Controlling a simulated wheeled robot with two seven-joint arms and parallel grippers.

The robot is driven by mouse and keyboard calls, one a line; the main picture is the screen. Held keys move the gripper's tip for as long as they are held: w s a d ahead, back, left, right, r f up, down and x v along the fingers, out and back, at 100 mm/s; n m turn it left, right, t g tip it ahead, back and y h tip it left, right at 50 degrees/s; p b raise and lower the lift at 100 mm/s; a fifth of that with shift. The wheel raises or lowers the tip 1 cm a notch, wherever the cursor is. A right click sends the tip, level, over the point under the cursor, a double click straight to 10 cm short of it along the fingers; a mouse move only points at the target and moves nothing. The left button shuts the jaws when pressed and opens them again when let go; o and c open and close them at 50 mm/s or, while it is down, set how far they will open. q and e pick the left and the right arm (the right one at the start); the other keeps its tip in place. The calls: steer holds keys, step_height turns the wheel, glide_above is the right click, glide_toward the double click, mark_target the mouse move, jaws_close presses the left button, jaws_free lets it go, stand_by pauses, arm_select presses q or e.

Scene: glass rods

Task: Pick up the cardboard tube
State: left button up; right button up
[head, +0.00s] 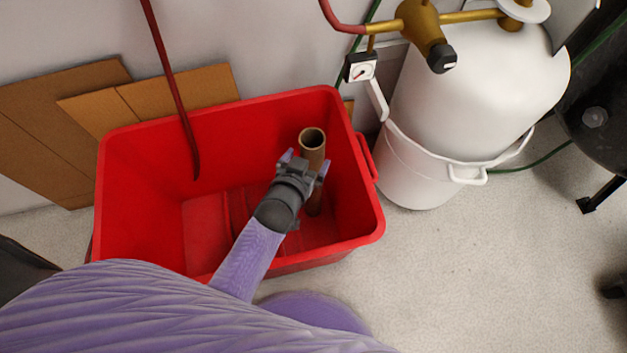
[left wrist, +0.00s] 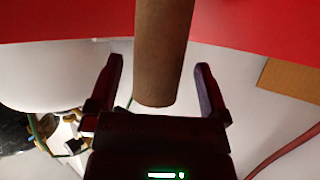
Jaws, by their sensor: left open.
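The brown cardboard tube (head: 312,142) stands nearly upright inside the red bin (head: 125,165), towards its right side, with its open end up. My left gripper (head: 305,166) is open at the tube's upper part, one finger on each side of it in the head view. In the left wrist view the tube (left wrist: 162,55) comes down between the two open fingers (left wrist: 158,88), with a gap on each side. The gripper hides part of the tube's middle. My right gripper is not in view.
A white tank (head: 470,90) in a white tub (head: 410,165) stands right of the bin. Cardboard sheets (head: 50,120) lean on the wall behind it. A dark red rod (head: 170,75) reaches into the bin's left part. The floor at right front (head: 480,260) is clear.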

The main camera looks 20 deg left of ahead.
arm_select(q)
steer(key=b+x, duration=0.1)
steer(key=x, duration=0.2)
steer(key=shift+s+f, duration=0.1)
steer(key=shift+f, duration=0.1)
steer(key=shift+w+r, duration=0.1)
steer(key=shift+w, duration=0.1)
steer(key=shift+r, duration=0.15)
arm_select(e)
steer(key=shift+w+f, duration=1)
arm_select(q)
jaws_close()
